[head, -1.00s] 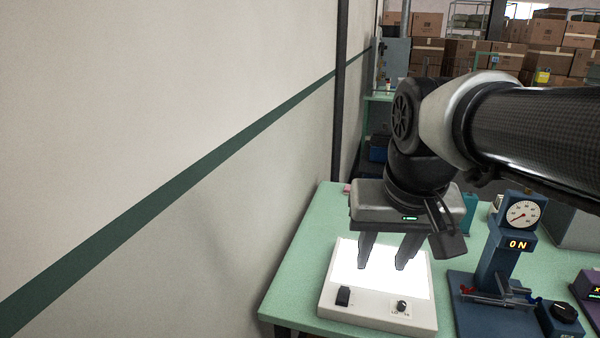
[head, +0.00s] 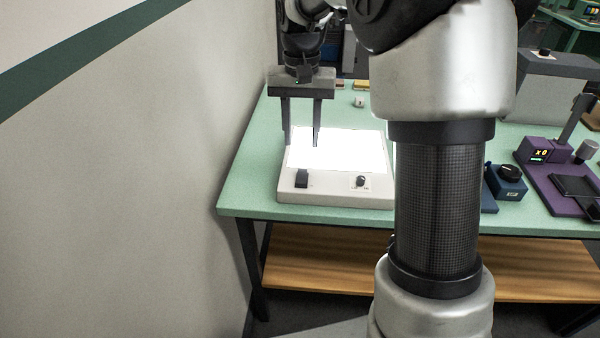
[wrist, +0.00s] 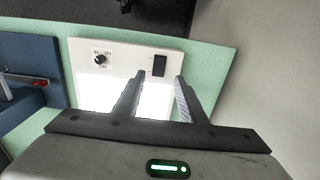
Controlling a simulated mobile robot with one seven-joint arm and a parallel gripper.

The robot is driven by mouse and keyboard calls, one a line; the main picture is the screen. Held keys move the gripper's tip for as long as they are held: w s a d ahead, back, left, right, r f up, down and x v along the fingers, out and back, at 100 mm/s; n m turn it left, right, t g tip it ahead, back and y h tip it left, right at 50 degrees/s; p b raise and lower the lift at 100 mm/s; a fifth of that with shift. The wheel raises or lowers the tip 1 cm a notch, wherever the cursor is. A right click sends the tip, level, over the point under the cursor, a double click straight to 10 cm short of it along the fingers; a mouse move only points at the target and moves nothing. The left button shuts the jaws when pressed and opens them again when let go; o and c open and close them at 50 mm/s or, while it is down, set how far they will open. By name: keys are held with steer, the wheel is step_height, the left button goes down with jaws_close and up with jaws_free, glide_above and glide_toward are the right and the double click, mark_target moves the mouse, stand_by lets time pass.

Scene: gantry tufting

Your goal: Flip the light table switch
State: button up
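The light table (head: 335,191) is a white box with a brightly lit panel, standing on the green table near its left end. Its black rocker switch (head: 302,178) is at the front left of the casing, and a black knob (head: 360,181) is at the front right. In the wrist view the switch (wrist: 159,66) shows just beyond the fingertips, between their lines. My gripper (head: 301,143) points down over the lit panel, behind the switch. Its fingers (wrist: 162,76) are apart with nothing between them. Contact with the panel cannot be told.
The green table (head: 240,190) has a wall close on its left. A blue device with a dial (head: 507,180) and a purple device (head: 545,150) stand to the right. My arm hides the table's middle. A wooden shelf (head: 330,265) runs below.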

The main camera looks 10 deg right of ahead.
mark_target(301, 181)
step_height(301, 181, down, 12)
steer(key=shift+f+b, duration=0.1)
steer(key=shift+b, duration=0.6)
